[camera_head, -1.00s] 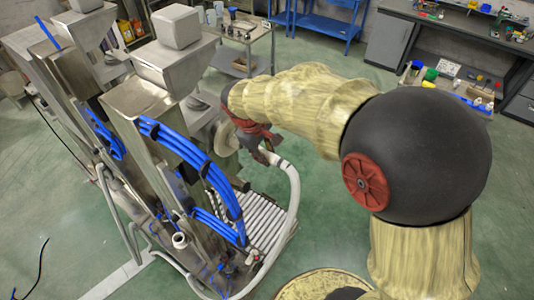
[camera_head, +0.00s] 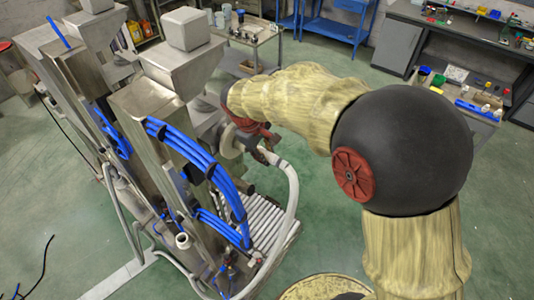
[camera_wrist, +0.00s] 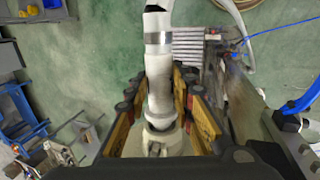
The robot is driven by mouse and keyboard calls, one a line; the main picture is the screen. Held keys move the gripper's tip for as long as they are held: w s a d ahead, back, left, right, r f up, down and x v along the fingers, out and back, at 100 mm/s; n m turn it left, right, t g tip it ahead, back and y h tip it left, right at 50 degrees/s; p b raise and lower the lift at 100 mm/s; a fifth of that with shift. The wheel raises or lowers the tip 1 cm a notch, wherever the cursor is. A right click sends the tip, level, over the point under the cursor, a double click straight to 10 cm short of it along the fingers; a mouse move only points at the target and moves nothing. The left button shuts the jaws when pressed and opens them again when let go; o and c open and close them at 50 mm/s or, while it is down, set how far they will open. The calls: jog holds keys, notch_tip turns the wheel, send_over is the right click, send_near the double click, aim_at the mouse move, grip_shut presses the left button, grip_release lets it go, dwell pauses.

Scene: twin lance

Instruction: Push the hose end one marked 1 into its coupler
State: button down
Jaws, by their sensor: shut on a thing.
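The pale hose end (camera_wrist: 158,92) is held between the fingers of my gripper (camera_wrist: 160,100) in the wrist view, with a metal band on it farther up. A lighter ringed part shows below it, close to the palm. In the head view my gripper (camera_head: 265,146) is small, beside the machine, and the white hose (camera_head: 292,190) hangs from it in a loop down to the machine's foot. A round grey fitting (camera_head: 232,140) on the machine, perhaps the coupler, is right beside my gripper. My arm partly hides it; I cannot tell whether the hose end touches it. No mark 1 is readable.
The steel machine (camera_head: 145,110) carries blue hoses (camera_head: 190,150) close to my gripper. A slatted roller platform (camera_head: 265,220) lies below. A steel cart (camera_head: 250,45) and workbenches stand behind.

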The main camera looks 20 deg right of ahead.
jog(key=shift+w+a, duration=0.5)
jog(key=shift+w, duration=0.2)
jog(key=c, duration=1.5)
grip_release()
jog(key=shift+o, duration=0.2)
jog(key=v, duration=1.2)
jog(key=shift+a, duration=0.1)
